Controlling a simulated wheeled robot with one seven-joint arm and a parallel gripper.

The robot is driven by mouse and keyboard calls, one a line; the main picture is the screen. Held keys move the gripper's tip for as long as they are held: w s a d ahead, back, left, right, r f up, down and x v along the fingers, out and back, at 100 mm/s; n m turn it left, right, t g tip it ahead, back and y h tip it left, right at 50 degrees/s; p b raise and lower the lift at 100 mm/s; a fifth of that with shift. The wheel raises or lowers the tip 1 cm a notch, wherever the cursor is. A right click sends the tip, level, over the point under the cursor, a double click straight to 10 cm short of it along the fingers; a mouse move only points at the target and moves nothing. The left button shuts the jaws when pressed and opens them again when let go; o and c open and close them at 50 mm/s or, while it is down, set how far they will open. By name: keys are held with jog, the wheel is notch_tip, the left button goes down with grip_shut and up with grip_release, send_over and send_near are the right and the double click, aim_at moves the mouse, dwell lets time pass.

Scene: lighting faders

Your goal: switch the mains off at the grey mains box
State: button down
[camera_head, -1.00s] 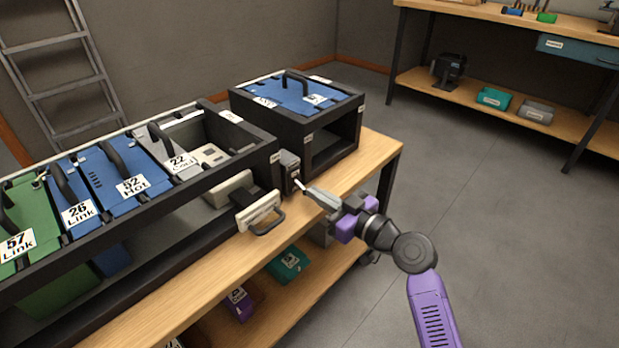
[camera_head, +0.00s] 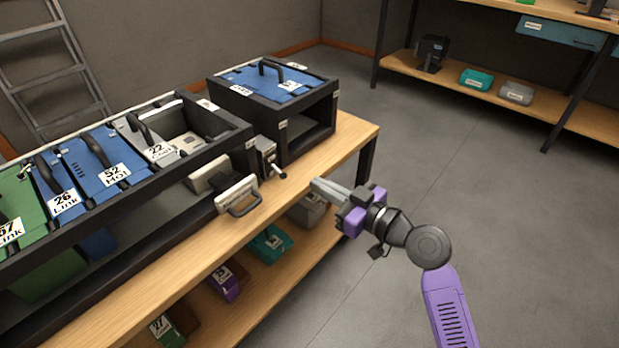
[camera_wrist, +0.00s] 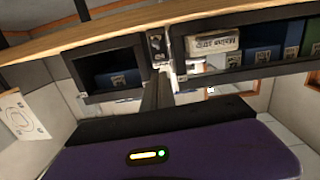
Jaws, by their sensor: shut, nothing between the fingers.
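The grey mains box (camera_head: 264,150) stands at the front of the bench top, between the long rack and the black case with the blue panel. Its small lever (camera_head: 279,171) sticks out toward the front and slopes down to the right in the head view. The mains box also shows at upper middle in the wrist view (camera_wrist: 156,44), where the picture is turned over. My gripper (camera_head: 314,184) is shut and empty. In the wrist view the fingers partly cover what is below the box.
The long rack (camera_head: 140,212) holds green, blue and grey modules. Open floor (camera_head: 450,150) lies right of the bench.

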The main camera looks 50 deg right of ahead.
jog(key=shift+s+r, duration=0.15)
jog(key=shift+s, duration=1.65)
jog(key=s+d+m+h, duration=0.1)
jog(key=s+m+h, duration=0.4)
jog(key=h, duration=0.1)
jog(key=s+a+f+n+g+y, duration=0.1)
jog(key=s+a+f+n+y, duration=0.15)
jog(key=s+a, duration=0.75)
jog(key=s+a+f+n+g+y, duration=0.15)
jog(key=s+a+y, duration=0.25)
jog(key=s+a, duration=0.65)
notch_tip(320, 180, up, 22)
jog(key=p, duration=2.2)
jog(key=shift+w+r+n+p, duration=0.2)
jog(key=shift+r+n+p, duration=0.05)
jog(key=shift+n+p, duration=0.1)
